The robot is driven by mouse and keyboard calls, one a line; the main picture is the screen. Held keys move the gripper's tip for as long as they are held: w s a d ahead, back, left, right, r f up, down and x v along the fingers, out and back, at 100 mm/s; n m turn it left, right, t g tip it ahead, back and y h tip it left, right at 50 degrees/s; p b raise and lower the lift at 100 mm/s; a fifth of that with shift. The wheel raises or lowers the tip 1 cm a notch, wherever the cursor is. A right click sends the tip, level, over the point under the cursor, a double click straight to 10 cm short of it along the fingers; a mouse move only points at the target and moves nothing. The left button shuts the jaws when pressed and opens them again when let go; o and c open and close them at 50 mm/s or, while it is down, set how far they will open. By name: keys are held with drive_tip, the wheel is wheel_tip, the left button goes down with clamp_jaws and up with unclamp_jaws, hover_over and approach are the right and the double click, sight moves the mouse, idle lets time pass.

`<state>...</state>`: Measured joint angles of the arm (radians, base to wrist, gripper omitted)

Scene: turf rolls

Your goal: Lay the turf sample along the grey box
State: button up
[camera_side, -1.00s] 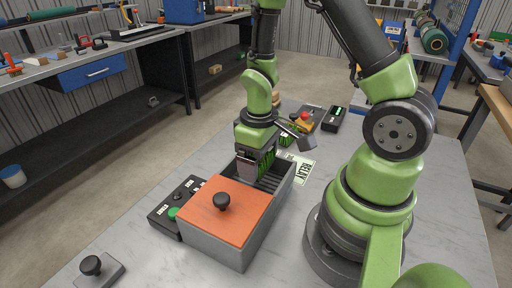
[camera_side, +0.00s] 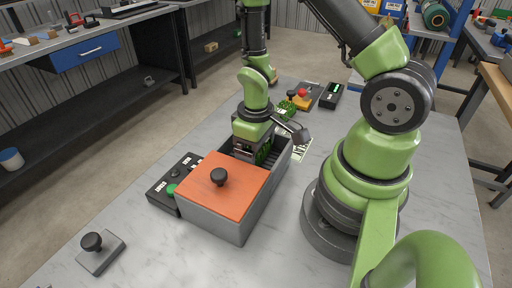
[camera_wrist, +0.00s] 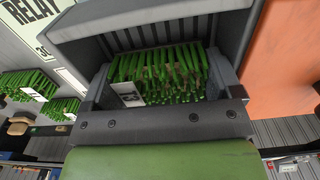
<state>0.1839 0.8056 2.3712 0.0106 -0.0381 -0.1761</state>
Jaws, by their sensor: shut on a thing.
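The grey box (camera_side: 213,222) stands on the table in the side view. Its near part is under an orange lid (camera_side: 240,188); its far part is open and ribbed inside. My gripper (camera_side: 252,157) points down into the open part and is shut on a green turf sample (camera_side: 264,154). In the wrist view the turf sample (camera_wrist: 160,68) sits between the fingers, with a white tag at its left. The box's grey wall (camera_wrist: 150,18) runs across the top there. The lid hides the lower fingertips in the side view, so contact with the floor cannot be told.
Other turf pieces (camera_wrist: 28,84) lie on the table beside a printed RELAY sheet (camera_wrist: 38,22). A black button panel (camera_side: 172,186) stands left of the box. A knobbed grey plate (camera_side: 100,254) lies at the near left. Small control boxes (camera_side: 305,95) stand behind.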

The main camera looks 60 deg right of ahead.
drive_tip(key=shift+f, duration=0.4)
drive_tip(key=o, duration=0.9)
drive_tip(key=shift+c, duration=0.2)
drive_tip(key=shift+r, duration=5)
